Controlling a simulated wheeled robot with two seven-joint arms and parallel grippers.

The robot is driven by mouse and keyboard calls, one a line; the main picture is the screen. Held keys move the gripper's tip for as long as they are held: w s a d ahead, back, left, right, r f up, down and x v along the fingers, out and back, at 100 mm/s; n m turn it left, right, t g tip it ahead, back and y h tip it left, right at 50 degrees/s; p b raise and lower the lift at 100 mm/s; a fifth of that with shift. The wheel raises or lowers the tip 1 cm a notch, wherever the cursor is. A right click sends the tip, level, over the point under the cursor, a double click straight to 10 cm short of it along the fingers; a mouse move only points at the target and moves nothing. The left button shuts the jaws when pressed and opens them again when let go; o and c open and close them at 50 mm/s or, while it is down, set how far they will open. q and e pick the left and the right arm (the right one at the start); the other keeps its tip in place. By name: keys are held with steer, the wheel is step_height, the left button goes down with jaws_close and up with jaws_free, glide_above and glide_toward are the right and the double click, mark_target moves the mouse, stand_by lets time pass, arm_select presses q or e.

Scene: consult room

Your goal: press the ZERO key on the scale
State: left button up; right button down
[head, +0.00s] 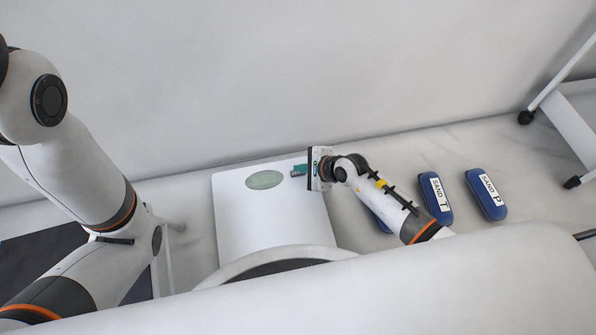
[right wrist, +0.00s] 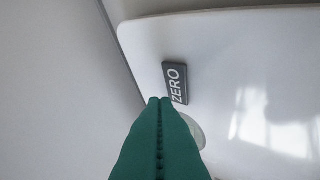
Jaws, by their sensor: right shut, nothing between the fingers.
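The scale (head: 265,225) is a white flat platform with a green oval display (head: 265,180); its surface also fills much of the right wrist view (right wrist: 240,55). The dark ZERO key (right wrist: 174,82) with white letters sits near the scale's edge in the right wrist view; I cannot make it out in the head view. My right gripper (head: 298,170) is shut and empty over the scale, right of the display. In the right wrist view its teal fingertips (right wrist: 162,100) appear beside the key's lower end; I cannot tell whether they touch. My left gripper is out of view.
Blue sandbags labelled SAND T (head: 443,213) and SAND P (head: 492,210) lie on the floor to the right. Another blue item (head: 379,222) is partly hidden behind my right arm. A wheeled stand (head: 560,115) is at far right. A pale wall rises behind the scale.

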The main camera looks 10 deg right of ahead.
steer(key=shift+f, duration=0.4)
steer(key=shift+f+b, duration=0.3)
steer(key=shift+b, duration=0.05)
stand_by(0.5)
steer(key=shift+r, duration=0.1)
steer(key=shift+r+p, duration=0.6)
steer(key=shift+p, duration=0.25)
